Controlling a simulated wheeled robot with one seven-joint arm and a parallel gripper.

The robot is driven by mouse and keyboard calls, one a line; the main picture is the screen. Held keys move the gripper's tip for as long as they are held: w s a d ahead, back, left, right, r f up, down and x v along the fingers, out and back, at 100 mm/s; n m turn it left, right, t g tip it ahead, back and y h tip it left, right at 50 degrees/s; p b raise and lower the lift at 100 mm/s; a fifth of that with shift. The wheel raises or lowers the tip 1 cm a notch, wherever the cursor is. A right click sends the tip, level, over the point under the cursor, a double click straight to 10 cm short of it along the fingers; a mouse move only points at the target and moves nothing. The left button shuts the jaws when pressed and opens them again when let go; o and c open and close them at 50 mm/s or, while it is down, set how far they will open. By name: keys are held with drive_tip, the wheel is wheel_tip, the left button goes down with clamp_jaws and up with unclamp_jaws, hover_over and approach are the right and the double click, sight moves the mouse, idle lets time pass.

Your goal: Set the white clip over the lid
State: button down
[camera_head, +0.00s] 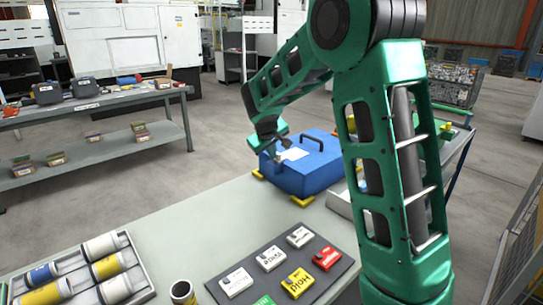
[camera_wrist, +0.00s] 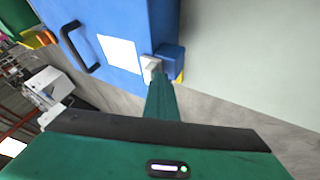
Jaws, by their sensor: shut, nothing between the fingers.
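A blue case (camera_head: 312,179) with a black handle (camera_head: 307,143) on its lid stands at the far end of the bench. The lid (camera_wrist: 133,18) fills the upper middle of the wrist view and bears a white label (camera_wrist: 120,53). A small whitish clip (camera_wrist: 150,67) shows at the case's edge, between the label and a blue block (camera_wrist: 172,58). My gripper (camera_wrist: 160,88) is shut and empty, its tip close to the clip. I cannot tell whether they touch. In the head view my gripper (camera_head: 278,150) is at the case's near left edge and largely hides the clip.
Yellow corner pieces (camera_head: 302,201) sit at the case's foot. A dark mat (camera_head: 323,285) with white, yellow and red labelled blocks lies nearer on the bench (camera_head: 190,225). A tray of cylinders (camera_head: 143,270) is at left.

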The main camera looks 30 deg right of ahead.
drive_tip(key=shift+d, duration=0.1)
drive_tip(key=s+a+r, duration=0.6)
drive_tip(key=a+r, duration=0.1)
drive_tip(key=r, duration=0.1)
drive_tip(key=shift+a, duration=0.25)
idle(0.4)
drive_tip(key=s+d+f+m+g+y, duration=0.15)
drive_tip(key=s+d, duration=0.25)
drive_tip(key=s, duration=0.5)
drive_tip(key=s+d+f+m+g, duration=0.2)
drive_tip(key=s+d, duration=0.2)
drive_tip(key=s, duration=0.5)
drive_tip(key=s+d+f+m+g+y, duration=0.15)
drive_tip(key=s+d, duration=0.25)
drive_tip(key=s, duration=0.5)
drive_tip(key=s+a+f+m+g+y, duration=0.1)
drive_tip(key=s+a+f+m, duration=0.1)
drive_tip(key=s, duration=1.2)
drive_tip(key=shift+s+f+m+y, duration=0.3)
drive_tip(key=shift+f+m, duration=0.2)
drive_tip(key=shift+f, duration=0.2)
drive_tip(key=shift+a, duration=0.1)
